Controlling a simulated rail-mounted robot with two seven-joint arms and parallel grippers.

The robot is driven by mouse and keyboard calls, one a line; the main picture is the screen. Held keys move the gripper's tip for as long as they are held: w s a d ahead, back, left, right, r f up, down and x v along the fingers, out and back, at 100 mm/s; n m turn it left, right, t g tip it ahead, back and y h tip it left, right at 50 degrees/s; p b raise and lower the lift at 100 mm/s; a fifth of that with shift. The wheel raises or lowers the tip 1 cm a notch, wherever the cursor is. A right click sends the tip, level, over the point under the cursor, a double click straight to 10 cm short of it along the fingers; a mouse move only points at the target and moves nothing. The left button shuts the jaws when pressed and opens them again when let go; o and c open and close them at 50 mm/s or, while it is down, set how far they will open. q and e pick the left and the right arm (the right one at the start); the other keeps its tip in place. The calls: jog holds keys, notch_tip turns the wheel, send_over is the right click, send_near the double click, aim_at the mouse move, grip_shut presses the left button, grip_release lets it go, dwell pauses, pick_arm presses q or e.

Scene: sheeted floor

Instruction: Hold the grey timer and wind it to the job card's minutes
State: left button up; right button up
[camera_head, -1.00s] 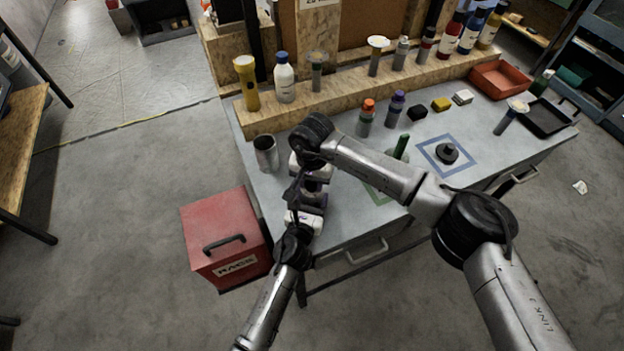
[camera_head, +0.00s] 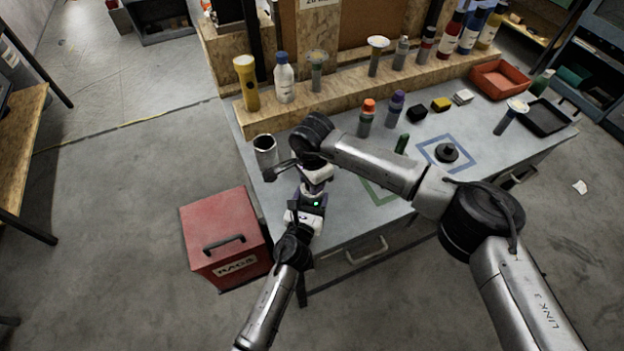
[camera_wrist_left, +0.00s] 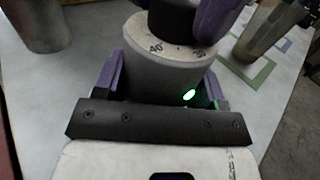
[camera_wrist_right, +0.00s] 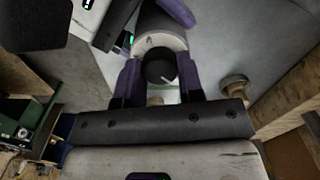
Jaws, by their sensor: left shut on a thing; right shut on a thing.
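The timer has a grey cylindrical body (camera_wrist_left: 160,68) with dial marks, a "40" among them, and a lit green light (camera_wrist_left: 189,95). My left gripper (camera_wrist_left: 162,80) is shut around the body, purple fingers on both sides. The black knob (camera_wrist_left: 172,20) sits on top; it also shows in the right wrist view (camera_wrist_right: 159,67), with a pale pointer line. My right gripper (camera_wrist_right: 159,82) is shut on the knob. In the head view the grippers hide most of the timer. The dial number at the pointer cannot be read. A paper (camera_head: 318,3) on the back board is cut off and unreadable.
A metal cup (camera_head: 266,155) stands at the table's left end. A black weight-like object (camera_head: 446,153) lies in the blue square. A red box (camera_head: 226,240) is on the floor.

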jog(key=m, duration=0.4)
jog(key=shift+m, duration=0.3)
jog(key=m, duration=0.3)
jog(key=shift+m, duration=0.3)
jog(key=m, duration=0.4)
jog(key=shift+m, duration=1.7)
pick_arm(q)
jog(key=shift+a, duration=0.1)
pick_arm(e)
jog(key=o, duration=0.9)
jog(key=shift+o, duration=0.2)
